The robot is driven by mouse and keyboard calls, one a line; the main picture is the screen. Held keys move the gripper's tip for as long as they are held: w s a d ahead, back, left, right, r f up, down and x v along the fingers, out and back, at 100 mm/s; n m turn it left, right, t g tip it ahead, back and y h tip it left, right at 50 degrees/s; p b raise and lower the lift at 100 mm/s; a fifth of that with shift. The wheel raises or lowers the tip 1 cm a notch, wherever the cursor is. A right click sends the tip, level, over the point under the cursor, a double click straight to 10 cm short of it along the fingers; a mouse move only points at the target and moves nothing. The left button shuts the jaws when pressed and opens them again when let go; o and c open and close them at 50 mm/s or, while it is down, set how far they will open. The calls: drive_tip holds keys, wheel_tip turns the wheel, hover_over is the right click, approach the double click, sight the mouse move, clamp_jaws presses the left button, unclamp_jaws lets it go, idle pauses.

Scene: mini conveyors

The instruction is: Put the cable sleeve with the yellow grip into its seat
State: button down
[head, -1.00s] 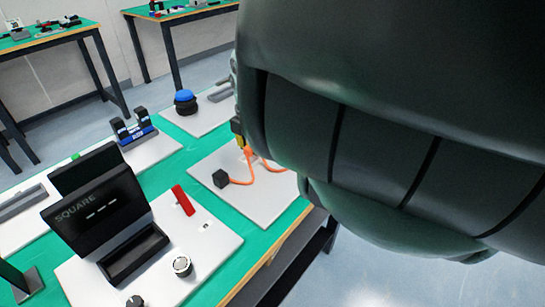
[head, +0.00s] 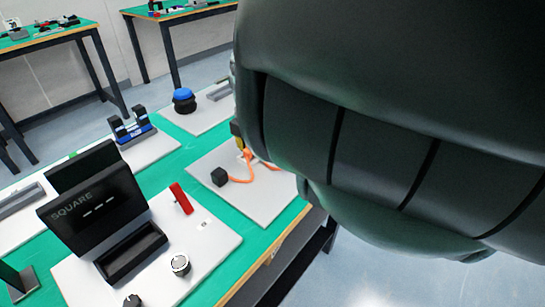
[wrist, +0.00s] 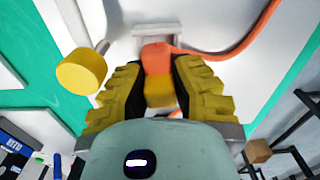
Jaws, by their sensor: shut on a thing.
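In the wrist view, the cable sleeve (wrist: 157,58) has an orange body and a blocky yellow grip (wrist: 160,93). My gripper (wrist: 160,74), with ridged yellow fingers, is shut on it from both sides. The orange end points at a pale grey block (wrist: 158,32), which looks like the seat. I cannot tell whether the sleeve's tip touches or enters this block. In the head view, my arm hides most of the gripper and sleeve; an orange cable (head: 241,180) shows beside it.
A round yellow knob (wrist: 81,71) on a stem stands left of my fingers in the wrist view. A red bar (head: 181,198) and a black SQUARE display (head: 92,208) stand on the nearer plate.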

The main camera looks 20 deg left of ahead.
drive_tip(key=shift+f, duration=0.3)
drive_tip(key=c, duration=0.9)
unclamp_jaws()
drive_tip(key=shift+o, duration=0.2)
wheel_tip(320, 180, up, 12)
drive_tip(key=shift+d+f, duration=0.1)
drive_tip(key=shift+d, duration=0.05)
